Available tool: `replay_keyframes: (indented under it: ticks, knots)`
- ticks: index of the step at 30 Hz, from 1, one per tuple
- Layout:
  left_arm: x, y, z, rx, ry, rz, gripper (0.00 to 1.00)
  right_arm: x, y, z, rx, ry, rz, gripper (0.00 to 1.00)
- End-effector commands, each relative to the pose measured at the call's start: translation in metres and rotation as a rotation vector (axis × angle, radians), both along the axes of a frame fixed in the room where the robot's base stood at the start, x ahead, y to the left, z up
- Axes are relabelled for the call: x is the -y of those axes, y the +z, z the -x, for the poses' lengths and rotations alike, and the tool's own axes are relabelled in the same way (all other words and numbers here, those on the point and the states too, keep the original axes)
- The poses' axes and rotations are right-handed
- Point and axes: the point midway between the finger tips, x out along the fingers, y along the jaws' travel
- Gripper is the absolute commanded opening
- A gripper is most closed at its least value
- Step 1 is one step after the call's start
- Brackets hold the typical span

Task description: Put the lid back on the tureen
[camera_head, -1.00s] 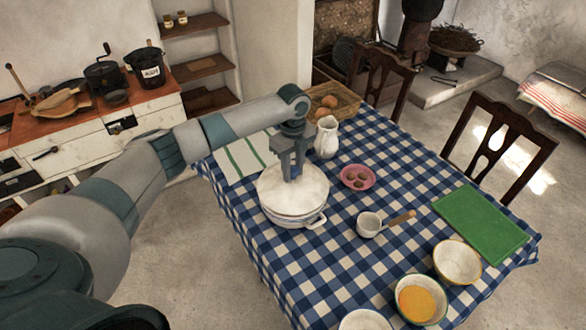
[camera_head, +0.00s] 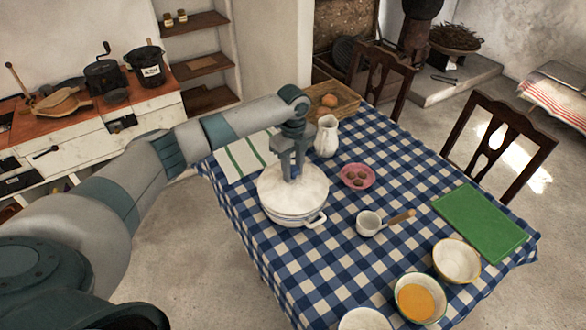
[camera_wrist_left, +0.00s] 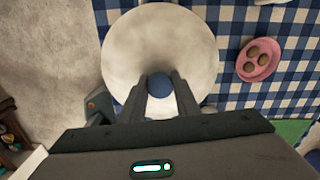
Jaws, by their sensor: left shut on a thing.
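The white tureen (camera_head: 297,217) stands on the blue checked tablecloth, with a white handle showing at its front right. Its round white lid (camera_head: 308,190) lies over the top of it and looks level. Whether the lid is fully seated on the rim I cannot tell. My left gripper (camera_head: 291,175) points down at the middle of the lid and is shut on its blue knob. In the left wrist view the knob (camera_wrist_left: 134,96) sits between the two fingers, and the lid (camera_wrist_left: 160,45) hides the tureen below it. My right gripper is not in view.
A white jug (camera_head: 327,137) stands just behind the tureen, and a pink dish (camera_head: 372,183) lies to its right. A small white pan (camera_head: 368,224), several bowls (camera_head: 457,262) and a green board (camera_head: 480,222) are further right. A striped towel (camera_head: 235,160) lies behind left.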

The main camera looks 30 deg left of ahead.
Motion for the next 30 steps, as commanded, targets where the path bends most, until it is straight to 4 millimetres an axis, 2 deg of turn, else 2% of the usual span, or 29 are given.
replay_keyframes:
  ticks: [24, 25, 27, 30]
  knots:
    - [0.0000, -0.0048, -0.0005, 0.002, 0.000, 0.001, 0.00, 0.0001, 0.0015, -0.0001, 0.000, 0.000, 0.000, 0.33]
    - [0.0000, -0.0047, -0.0005, 0.002, 0.000, 0.001, 0.33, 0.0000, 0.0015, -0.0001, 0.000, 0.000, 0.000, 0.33]
    - [0.0001, -0.0047, -0.0004, 0.002, 0.000, 0.001, 0.50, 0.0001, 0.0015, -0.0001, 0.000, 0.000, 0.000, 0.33]
    - [0.0000, -0.0050, -0.0003, 0.001, 0.000, 0.000, 0.51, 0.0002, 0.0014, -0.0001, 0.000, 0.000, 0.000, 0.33]
